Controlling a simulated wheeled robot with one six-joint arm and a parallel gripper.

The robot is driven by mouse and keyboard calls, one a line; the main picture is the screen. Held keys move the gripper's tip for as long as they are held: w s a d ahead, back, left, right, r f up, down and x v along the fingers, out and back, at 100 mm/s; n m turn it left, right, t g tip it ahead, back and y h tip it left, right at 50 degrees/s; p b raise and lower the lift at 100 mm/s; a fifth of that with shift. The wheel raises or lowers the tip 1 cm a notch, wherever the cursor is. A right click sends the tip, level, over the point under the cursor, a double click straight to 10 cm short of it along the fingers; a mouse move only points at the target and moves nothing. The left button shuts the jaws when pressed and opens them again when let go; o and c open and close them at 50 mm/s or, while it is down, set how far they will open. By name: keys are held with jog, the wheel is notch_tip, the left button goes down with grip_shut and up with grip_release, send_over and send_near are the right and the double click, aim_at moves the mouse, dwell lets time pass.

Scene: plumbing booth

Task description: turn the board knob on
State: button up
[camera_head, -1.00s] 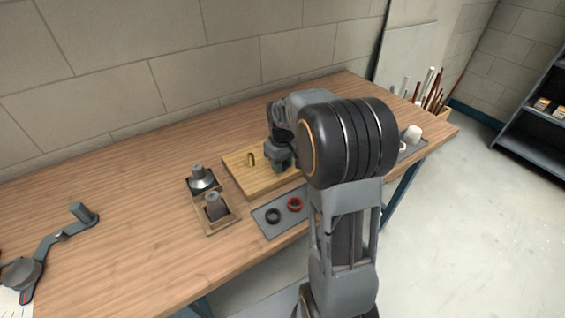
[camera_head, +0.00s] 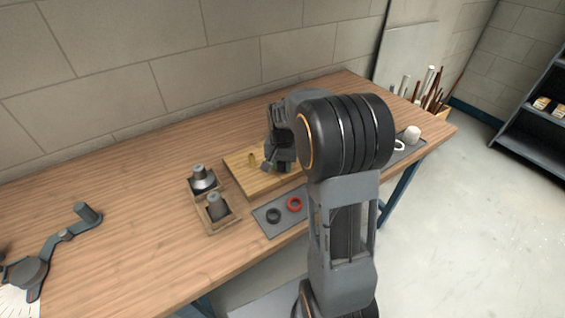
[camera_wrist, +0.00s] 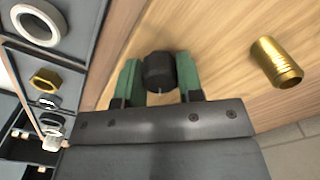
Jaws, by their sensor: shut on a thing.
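The board (camera_head: 245,180) is a light wooden slab on the workbench. The board knob (camera_wrist: 160,72) is dark and round, seen in the wrist view between the two green fingertips. My gripper (camera_wrist: 158,82) is shut on the knob, one finger at each side of it. In the head view my gripper (camera_head: 277,160) is over the board, and my arm hides the knob and the board's right part.
A grey mat (camera_head: 268,224) with a black ring (camera_head: 273,215) and a red ring (camera_head: 294,204) lies before the board. A wooden tray (camera_head: 232,226) with grey parts stands left. A lever tool (camera_head: 65,236) lies far left. The bench (camera_head: 130,220) between is clear.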

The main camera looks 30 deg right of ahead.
aim_at(282, 162)
jog(key=m, duration=0.5)
jog(key=shift+m, duration=0.7)
jog(key=o, duration=0.9)
notch_tip(282, 162, up, 14)
jog(key=shift+f+p, duration=0.1)
jog(key=shift+p, duration=0.5)
jog(key=s+a+n+t, duration=0.1)
jog(key=s+a+n, duration=0.2)
jog(key=s+n, duration=0.2)
jog(key=s+a+f+n+t+p, duration=0.1)
jog(key=s+a+n, duration=0.2)
jog(key=s+n, duration=0.1)
jog(key=s+a+f+n+t, duration=0.1)
jog(key=s+a+n, duration=0.2)
jog(key=s+n, duration=0.2)
jog(key=shift+s+a+f+n+t+p, duration=0.15)
jog(key=shift+s+p, duration=0.05)
jog(key=shift+s, duration=0.35)
jog(key=shift+s+a+f+n+t+p, duration=0.1)
jog(key=shift+s+n+t+p, duration=0.1)
jog(key=shift+s, duration=0.35)
